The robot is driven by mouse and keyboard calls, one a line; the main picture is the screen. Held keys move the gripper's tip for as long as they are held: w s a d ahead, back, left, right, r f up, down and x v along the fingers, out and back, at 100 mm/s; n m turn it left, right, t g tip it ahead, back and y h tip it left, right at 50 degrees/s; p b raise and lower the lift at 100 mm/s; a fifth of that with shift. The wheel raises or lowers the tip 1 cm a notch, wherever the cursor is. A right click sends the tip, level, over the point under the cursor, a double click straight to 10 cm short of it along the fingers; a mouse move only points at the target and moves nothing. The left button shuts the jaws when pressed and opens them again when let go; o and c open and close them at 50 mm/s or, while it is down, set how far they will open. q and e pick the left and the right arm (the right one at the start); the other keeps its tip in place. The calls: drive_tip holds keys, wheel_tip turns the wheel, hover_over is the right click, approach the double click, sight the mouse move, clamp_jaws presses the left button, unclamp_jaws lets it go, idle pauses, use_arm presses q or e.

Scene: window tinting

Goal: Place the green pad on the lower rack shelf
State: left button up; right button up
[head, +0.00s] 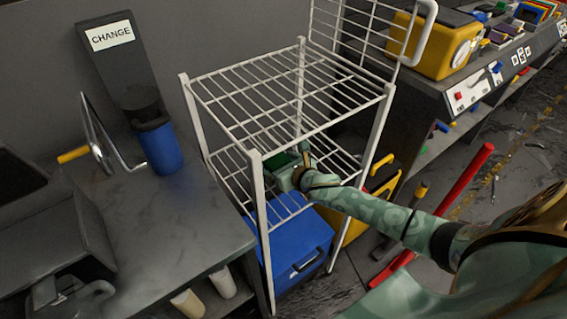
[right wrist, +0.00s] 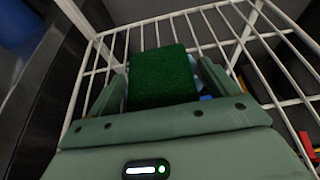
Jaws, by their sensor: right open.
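The green pad (right wrist: 162,76) lies flat between the two fingers of my right gripper (right wrist: 160,88) in the right wrist view, over the white wires of the lower rack shelf (right wrist: 93,68). In the head view the right gripper (head: 292,166) reaches in between the two shelves from the right. A dark green bit of the pad (head: 284,160) shows at its fingers, just above the lower shelf (head: 232,185). The jaws are open, with the pad between them. I cannot tell whether either finger touches it. My left gripper is not in view.
The upper wire shelf (head: 285,92) is empty, above my right forearm. White posts (head: 262,215) stand at the rack's corners. A blue box (head: 297,252) sits below. A grey counter (head: 150,225) with a blue cup (head: 160,150) stands left; a yellow case (head: 434,45) is on the right bench.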

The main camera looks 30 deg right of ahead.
drive_tip(key=p+v, duration=0.3)
drive_tip(key=v, duration=0.9)
drive_tip(key=shift+r, duration=0.1)
